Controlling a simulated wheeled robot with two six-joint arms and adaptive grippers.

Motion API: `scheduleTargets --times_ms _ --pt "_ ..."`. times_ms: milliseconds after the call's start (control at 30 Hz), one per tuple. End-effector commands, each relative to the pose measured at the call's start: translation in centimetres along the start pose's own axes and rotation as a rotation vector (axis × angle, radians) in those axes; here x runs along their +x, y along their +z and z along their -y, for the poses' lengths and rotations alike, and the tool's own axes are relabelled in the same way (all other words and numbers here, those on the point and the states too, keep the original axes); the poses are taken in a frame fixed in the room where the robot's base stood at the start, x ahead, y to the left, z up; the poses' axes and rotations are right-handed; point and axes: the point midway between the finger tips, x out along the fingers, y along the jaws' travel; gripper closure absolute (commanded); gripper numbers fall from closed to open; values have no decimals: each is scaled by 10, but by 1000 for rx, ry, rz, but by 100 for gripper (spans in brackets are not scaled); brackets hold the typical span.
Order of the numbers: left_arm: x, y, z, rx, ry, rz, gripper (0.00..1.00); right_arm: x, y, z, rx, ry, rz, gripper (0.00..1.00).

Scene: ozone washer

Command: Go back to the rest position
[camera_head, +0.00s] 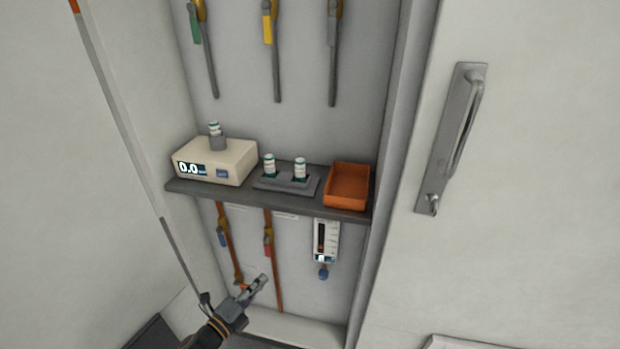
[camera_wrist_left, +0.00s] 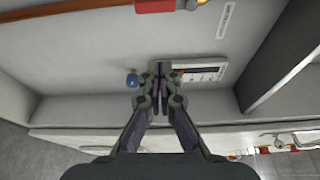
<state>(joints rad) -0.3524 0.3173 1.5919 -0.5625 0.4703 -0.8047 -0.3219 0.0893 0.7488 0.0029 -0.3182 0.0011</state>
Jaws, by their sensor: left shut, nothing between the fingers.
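My left gripper (camera_head: 258,283) is at the bottom of the head view, in front of the lower part of the cabinet recess. Its fingers are shut with nothing between them, which the left wrist view (camera_wrist_left: 160,78) also shows. It appears apart from the copper-coloured pipes, though the exact gap is hard to judge. The flow meter (camera_head: 326,240) with its blue knob (camera_head: 323,272) is to the right of the gripper. In the left wrist view the meter (camera_wrist_left: 205,72) and blue knob (camera_wrist_left: 132,80) show near the fingertips. My right gripper is not in view.
Above the gripper, a shelf (camera_head: 230,197) holds a white display box (camera_head: 217,161) reading 0.0, a dark holder (camera_head: 272,182) with two vials and an orange tray (camera_head: 348,187). Red-handled (camera_head: 267,247) and blue-handled (camera_head: 221,238) valves hang below. A door handle (camera_head: 459,135) is on the right.

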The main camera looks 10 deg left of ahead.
Motion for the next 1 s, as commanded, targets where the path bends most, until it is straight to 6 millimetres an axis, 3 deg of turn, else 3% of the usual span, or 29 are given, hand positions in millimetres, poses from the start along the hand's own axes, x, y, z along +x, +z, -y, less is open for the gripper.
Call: scheduleTargets --times_ms 67,133,267,400,500,600,733,933,1000 --pt "-2 3 -9 -29 20 18 100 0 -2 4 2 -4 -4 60" --pt "-8 11 -35 -112 73 69 100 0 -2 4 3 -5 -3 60" --pt "-42 28 -124 -406 255 264 100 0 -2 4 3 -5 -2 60" --pt "-109 24 -232 -763 467 541 100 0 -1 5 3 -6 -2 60" --pt "-164 4 -293 -978 595 740 100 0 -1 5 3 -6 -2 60" --pt "-215 -22 -335 -1140 694 914 100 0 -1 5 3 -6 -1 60" --pt "-271 -56 -371 -1293 797 1112 100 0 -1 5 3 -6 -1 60" --pt "-346 -113 -401 -1464 922 1390 100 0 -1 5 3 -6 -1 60" --pt "-352 -113 -369 -1471 923 1403 100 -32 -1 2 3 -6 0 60"
